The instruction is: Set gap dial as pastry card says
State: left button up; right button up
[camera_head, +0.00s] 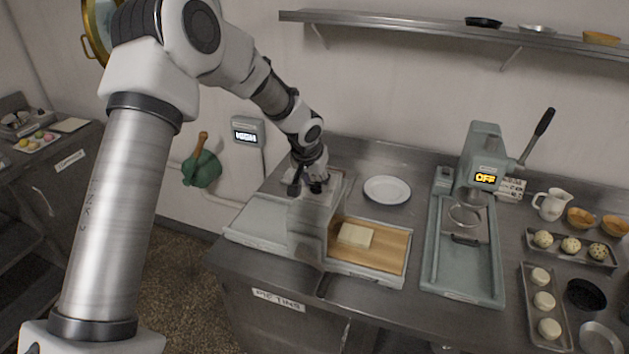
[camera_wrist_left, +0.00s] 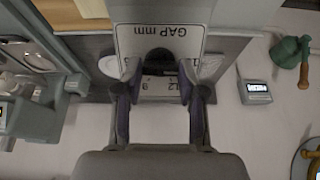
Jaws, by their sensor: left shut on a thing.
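My left gripper (camera_head: 313,188) reaches down onto the top of the grey sheeter (camera_head: 307,218). In the left wrist view its two fingers (camera_wrist_left: 158,88) are closed on the dark gap dial (camera_wrist_left: 160,62), one on each side. The dial stands on a white plate (camera_wrist_left: 190,33) marked "GAP mm", upside down in that view. Scale numbers, among them 9 and 12, show between the fingers. The dial's pointer is not readable. A small printed card (camera_head: 511,188) stands beside the press; its text is too small to read. My right gripper is not in view.
A pale dough block (camera_head: 355,236) lies on the sheeter's wooden board (camera_head: 392,249). A white plate (camera_head: 387,190) lies behind it. A press (camera_head: 484,150) with a lever and an "OFF" display stands to the right, near trays of dough rounds (camera_head: 543,301). A display box (camera_head: 247,133) hangs on the wall.

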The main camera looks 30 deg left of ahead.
pick_arm(q)
jog(key=shift+f+m, duration=0.1)
jog(key=shift+m, duration=0.2)
jog(key=m+b, duration=0.1)
jog(key=m, duration=0.4)
jog(key=shift+d+y+b, duration=0.15)
jog(key=shift+y+b, duration=0.15)
jog(key=shift+b, duration=0.1)
jog(key=m+b, duration=0.1)
jog(key=m, duration=0.4)
jog(key=shift+f+y, duration=0.1)
jog(key=shift+y, duration=0.2)
jog(key=shift+s+m, duration=0.1)
jog(key=shift+m, duration=0.3)
jog(key=o, duration=1.1)
jog(key=shift+d, duration=0.1)
jog(key=shift+o, duration=0.2)
jog(key=shift+w+f, duration=0.15)
jog(key=shift+w, duration=0.25)
jog(key=v, duration=1.2)
